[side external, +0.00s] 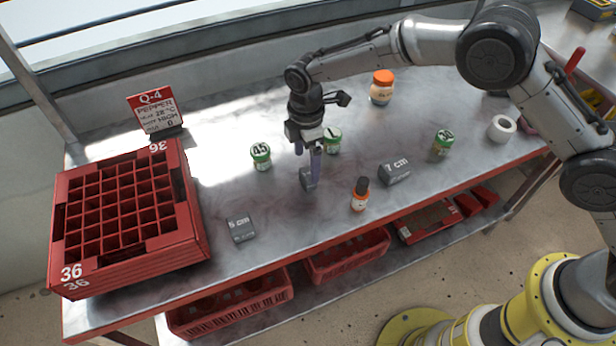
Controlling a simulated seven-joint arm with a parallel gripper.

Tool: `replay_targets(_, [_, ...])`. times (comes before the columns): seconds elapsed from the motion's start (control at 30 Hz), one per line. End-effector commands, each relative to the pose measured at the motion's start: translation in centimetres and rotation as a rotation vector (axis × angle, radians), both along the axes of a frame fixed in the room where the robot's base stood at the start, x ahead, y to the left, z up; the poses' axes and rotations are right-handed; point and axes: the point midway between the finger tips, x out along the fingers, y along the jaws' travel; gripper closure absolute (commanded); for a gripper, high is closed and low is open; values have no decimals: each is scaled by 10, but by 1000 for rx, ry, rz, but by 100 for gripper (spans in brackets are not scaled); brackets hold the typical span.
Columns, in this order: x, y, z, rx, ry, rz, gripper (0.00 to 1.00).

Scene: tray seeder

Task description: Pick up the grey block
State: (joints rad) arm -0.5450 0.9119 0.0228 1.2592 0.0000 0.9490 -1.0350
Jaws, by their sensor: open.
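Two grey blocks with white print lie on the metal table. One block (395,171), marked "7 cm", is right of my gripper. A smaller dark grey block (241,229) lies at the front left, near the red tray. My gripper (308,162) points down over the middle of the table with its purple fingers open. A small grey rounded object (308,179) shows at the fingertips, partly covered by a finger. I cannot tell whether it touches the fingers or is a block.
The red compartment tray (200,228) stands at the left with a sign (152,112) behind it. Green-lidded jars (261,157) (442,143), an orange-labelled bottle (360,194), an orange-lidded jar (382,88) and a white roll (501,128) stand around. Red crates (232,310) sit below.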

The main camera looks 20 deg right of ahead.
Motion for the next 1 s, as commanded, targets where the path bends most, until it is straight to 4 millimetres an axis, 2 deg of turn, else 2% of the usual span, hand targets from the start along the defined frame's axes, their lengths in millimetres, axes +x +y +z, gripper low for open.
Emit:
replay_targets(0.17, [0,-1,-11,0,0,0,9])
replay_targets(0.5, [-3,-3,-54,0,-1,-1,9])
replay_targets(0.8, [-2,-2,-59,1,-3,-1,9])
replay_targets(0.87, [-2,-2,-59,1,-3,-1,16])
replay_targets(1.0, [-2,-2,-59,1,-3,-1,41])
